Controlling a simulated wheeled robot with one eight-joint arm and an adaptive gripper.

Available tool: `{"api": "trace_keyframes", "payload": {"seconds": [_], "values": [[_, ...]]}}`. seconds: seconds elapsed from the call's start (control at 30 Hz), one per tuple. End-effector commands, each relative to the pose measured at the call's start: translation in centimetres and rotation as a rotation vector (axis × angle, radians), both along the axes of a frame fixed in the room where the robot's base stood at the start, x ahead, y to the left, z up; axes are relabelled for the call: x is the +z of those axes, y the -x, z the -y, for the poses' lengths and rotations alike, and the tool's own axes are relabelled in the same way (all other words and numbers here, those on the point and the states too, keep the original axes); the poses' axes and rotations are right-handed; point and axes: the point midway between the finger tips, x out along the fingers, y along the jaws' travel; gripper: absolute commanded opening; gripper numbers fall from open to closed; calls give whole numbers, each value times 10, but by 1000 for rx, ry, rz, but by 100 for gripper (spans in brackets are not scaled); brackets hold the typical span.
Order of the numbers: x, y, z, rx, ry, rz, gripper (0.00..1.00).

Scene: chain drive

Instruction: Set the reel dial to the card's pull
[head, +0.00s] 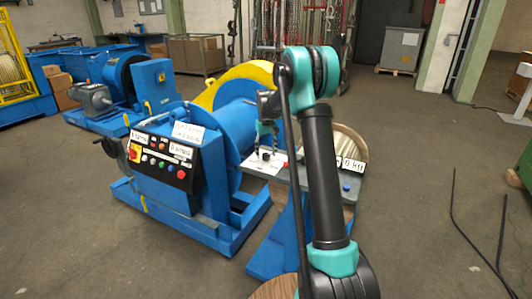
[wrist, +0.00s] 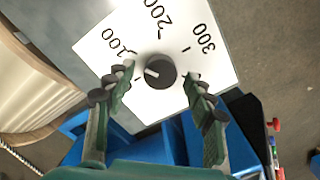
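The reel dial is a round black knob (wrist: 161,72) with a white pointer mark, on a white scale plate (wrist: 198,72) marked 100, 200 and 300. The pointer points left, on the low side, below the 100 label. My gripper (wrist: 158,84) is open, its fingers on either side of the knob with a gap to each. In the head view my gripper (head: 266,135) hangs just above the dial's plate (head: 256,163). A white card (head: 188,132) with handwriting sits atop the blue winch's control box; its text is too small to read surely.
The blue winch (head: 160,180) with buttons and a red switch stands left of the dial's stand. A pale reel (head: 347,146) is behind my arm; it also shows at left in the wrist view (wrist: 25,85). Black cables lie on the floor at right.

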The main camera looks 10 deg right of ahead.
Motion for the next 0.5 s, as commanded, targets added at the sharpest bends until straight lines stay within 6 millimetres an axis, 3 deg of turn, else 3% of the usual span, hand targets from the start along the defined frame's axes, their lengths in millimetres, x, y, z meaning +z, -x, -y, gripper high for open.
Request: {"api": "trace_keyframes", "payload": {"seconds": [0.27, 0.5], "values": [[3, 0, 0, 0, 0, -1, 54], [38, 1, 0, 0, 0, -1, 54]]}}
